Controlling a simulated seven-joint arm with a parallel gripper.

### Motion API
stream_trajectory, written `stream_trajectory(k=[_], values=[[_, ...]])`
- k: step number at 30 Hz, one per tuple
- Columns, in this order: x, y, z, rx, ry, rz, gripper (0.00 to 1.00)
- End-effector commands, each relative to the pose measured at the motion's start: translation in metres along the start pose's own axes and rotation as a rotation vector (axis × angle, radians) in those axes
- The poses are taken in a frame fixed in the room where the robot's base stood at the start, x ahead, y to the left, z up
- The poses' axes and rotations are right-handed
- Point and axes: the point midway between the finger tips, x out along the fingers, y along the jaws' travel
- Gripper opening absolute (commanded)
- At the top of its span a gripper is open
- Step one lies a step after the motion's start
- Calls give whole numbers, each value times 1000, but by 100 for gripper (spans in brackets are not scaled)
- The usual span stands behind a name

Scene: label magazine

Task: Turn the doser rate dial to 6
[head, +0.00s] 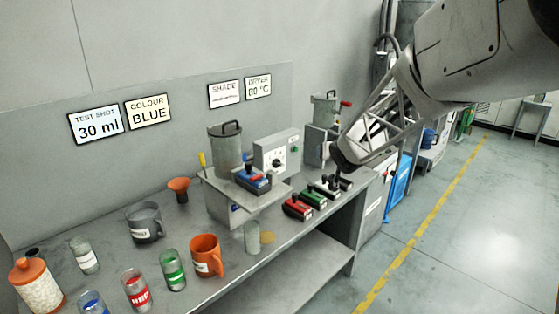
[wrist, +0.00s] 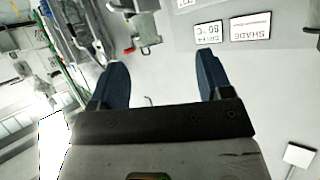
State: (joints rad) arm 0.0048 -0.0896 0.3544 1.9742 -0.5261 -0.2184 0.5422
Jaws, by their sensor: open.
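The doser is a grey machine on the bench, with a lidded metal canister (head: 226,147) and a grey control box (head: 277,152). A small dark dial (head: 278,164) sits on the box's pale front face; its numbers and setting are too small to read. My gripper (wrist: 162,66) is open and empty in the wrist view, its two blue fingers spread apart. In the head view my arm comes in from the upper right, and its dark end is right of the control box, apart from the dial. The dial cannot be made out in the wrist view.
Orange (head: 207,256) and grey (head: 145,222) jugs and several jars stand at left. Wall signs (head: 97,124) hang behind. The aisle floor (head: 470,230) is clear.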

Motion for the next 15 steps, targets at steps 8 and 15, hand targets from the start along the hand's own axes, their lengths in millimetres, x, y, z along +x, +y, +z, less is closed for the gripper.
stream_trajectory(k=[8,15], values=[[82,-18,-3,15,115,-155,72],[144,-36,7,42,195,-314,72]])
